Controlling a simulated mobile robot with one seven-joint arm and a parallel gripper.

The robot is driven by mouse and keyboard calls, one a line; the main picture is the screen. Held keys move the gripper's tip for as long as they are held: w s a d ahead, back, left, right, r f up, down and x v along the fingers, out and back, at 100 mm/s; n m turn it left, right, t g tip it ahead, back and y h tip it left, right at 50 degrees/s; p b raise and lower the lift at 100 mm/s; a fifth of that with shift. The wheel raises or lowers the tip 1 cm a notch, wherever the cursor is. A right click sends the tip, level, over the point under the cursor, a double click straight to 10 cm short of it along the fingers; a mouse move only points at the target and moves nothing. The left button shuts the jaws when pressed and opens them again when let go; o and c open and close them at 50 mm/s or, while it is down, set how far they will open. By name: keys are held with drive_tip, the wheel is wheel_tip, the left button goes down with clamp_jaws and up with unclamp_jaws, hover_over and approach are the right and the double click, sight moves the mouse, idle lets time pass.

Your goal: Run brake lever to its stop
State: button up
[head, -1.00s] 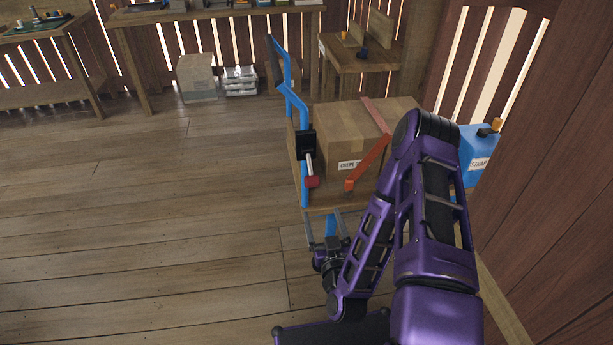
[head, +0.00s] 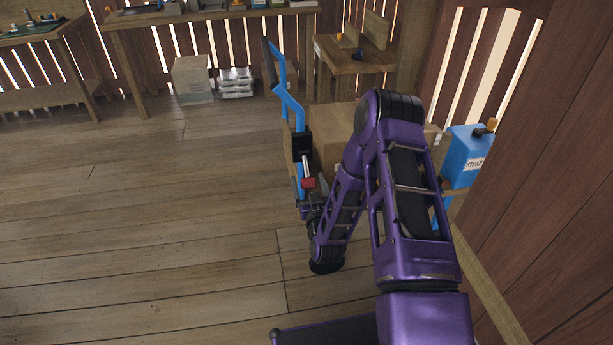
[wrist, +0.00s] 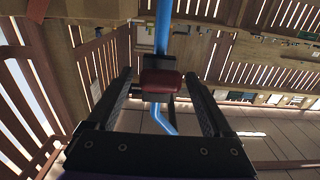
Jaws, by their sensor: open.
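The brake lever is a short pale rod with a dark red knob (head: 309,183), on a black bracket (head: 302,143) fixed to the blue handle frame (head: 290,104) of a cart. In the head view the rod slants down from the bracket to the knob. In the wrist view the red knob (wrist: 161,82) lies between my two fingers, near their tips, with a gap on either side. My gripper (wrist: 162,92) is open around it. In the head view my gripper (head: 312,200) is just below the knob, partly hidden by my arm.
A cardboard box (head: 328,130) rides on the cart, largely behind my arm. A blue container (head: 466,155) labelled "STRAP" stands to the right, near the wooden wall. A wooden bench (head: 352,60) is behind the cart. The plank floor (head: 130,210) to the left is clear.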

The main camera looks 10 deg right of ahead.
sight(306, 168)
drive_tip(key=shift+w, duration=1.5)
drive_tip(key=shift+c, duration=0.2)
clamp_jaws()
drive_tip(key=r+g+p, duration=0.1)
drive_tip(key=p, duration=0.1)
drive_tip(key=s+r+g+p, duration=0.1)
drive_tip(key=p, duration=0.1)
drive_tip(key=shift+g, duration=0.4)
drive_tip(key=r+g+p, duration=0.1)
drive_tip(key=p, duration=0.1)
drive_tip(key=s+r+g+p, duration=0.1)
drive_tip(key=g, duration=0.1)
drive_tip(key=shift+g+p, duration=0.3)
drive_tip(key=shift+p, duration=0.1)
drive_tip(key=r+g+p, duration=0.1)
drive_tip(key=g+p, duration=0.1)
drive_tip(key=g, duration=0.1)
drive_tip(key=shift+r, duration=0.35)
drive_tip(key=shift+w+r+g+p, duration=0.15)
drive_tip(key=shift+r+g, duration=0.3)
drive_tip(key=shift+g, duration=0.6)
drive_tip(key=shift+r+g+p, duration=0.25)
drive_tip(key=shift+r+g, duration=0.15)
drive_tip(key=shift+g, duration=0.65)
